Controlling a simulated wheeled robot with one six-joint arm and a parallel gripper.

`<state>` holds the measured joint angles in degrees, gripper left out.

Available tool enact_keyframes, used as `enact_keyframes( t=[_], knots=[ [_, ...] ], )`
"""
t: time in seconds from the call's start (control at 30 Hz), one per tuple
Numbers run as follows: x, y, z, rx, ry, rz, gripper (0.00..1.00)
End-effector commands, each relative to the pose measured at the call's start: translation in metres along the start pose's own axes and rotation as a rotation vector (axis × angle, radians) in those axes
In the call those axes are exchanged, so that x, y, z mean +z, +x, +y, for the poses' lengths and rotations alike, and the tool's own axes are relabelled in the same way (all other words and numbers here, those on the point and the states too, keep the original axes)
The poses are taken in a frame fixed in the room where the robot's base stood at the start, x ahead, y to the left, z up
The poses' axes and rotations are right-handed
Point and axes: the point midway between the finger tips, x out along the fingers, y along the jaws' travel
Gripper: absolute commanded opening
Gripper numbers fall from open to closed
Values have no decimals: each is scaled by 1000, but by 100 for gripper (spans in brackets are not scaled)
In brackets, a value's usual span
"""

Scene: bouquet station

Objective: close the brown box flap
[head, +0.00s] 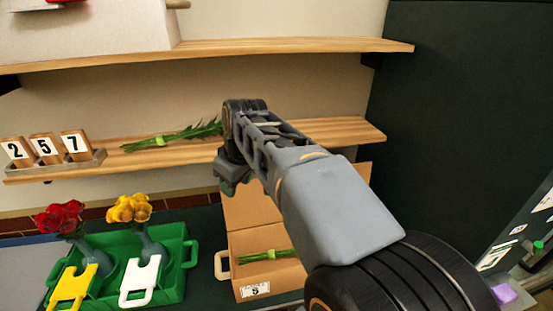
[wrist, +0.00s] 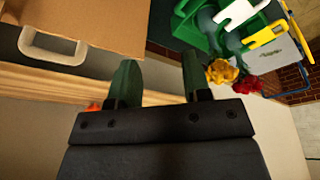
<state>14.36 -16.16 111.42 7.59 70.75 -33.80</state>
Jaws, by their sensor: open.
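The brown box (head: 270,284) stands on the dark counter, partly behind my arm. Its flap (head: 246,208) stands raised at the back, with its right part covered by my arm. A bunch of green stems (head: 262,255) lies in the open box.
A green tray (head: 174,288) with red flowers (head: 60,217) and yellow flowers (head: 129,208) stands left of the box. The lower shelf (head: 110,162) holds number blocks (head: 45,148) and a green stem (head: 165,137). A dark panel (head: 460,120) stands at right.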

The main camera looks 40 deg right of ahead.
Motion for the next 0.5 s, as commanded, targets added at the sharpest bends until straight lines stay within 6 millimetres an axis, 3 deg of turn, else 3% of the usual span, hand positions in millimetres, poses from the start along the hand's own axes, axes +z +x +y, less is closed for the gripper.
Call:
enact_keyframes(
  t=[0.03, 0.2, 0.4, 0.5],
  knots=[
    [-13, -9, 25, -26, -46, -15, 44],
    [-37, -32, 100, -127, -269, -21, 44],
    [-36, -45, 176, -224, -515, 29, 44],
    [-29, -48, 203, -257, -615, 60, 44]
  ],
)
